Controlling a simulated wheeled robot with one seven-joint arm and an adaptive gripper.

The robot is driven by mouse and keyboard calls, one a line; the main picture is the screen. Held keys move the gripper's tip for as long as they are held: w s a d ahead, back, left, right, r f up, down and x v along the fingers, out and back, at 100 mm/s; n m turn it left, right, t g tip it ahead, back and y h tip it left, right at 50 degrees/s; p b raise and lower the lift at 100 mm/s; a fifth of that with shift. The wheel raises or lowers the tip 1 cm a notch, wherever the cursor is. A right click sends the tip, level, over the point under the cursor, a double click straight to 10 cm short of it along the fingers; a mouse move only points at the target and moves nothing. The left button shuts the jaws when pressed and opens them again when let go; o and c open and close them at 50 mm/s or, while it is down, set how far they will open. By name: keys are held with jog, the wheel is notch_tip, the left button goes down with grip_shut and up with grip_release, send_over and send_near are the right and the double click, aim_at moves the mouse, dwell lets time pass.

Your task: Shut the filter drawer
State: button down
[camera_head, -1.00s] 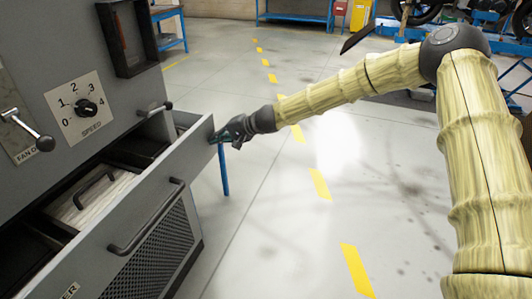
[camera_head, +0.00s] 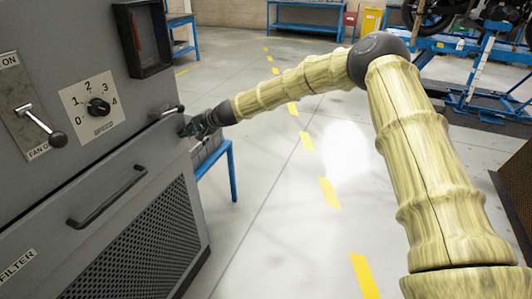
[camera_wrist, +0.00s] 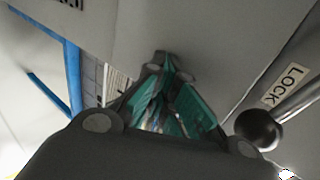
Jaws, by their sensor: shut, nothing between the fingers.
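The filter drawer (camera_head: 90,240) is a grey front with a dark bar handle (camera_head: 108,197) and a "FILTER" label. It now sits in line with the grey cabinet (camera_head: 70,140); its inside is hidden and no clear gap shows. My gripper (camera_head: 184,131) is shut and empty at the upper right corner of the drawer front. In the wrist view its green fingertips (camera_wrist: 166,62) are together against or very near a grey surface; contact is hard to tell. A small lever with a dark ball knob (camera_wrist: 258,128) and a "LOCK" label (camera_wrist: 285,85) is beside it.
The cabinet carries a speed dial (camera_head: 98,107), a fan lever (camera_head: 57,139) and a dark box (camera_head: 143,38). A blue-legged table (camera_head: 232,170) stands just behind my gripper. Open floor with yellow dashes (camera_head: 329,193) lies to the right.

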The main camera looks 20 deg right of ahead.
jog(key=shift+a+r, duration=0.15)
jog(key=shift+r, duration=0.05)
dwell(0.3)
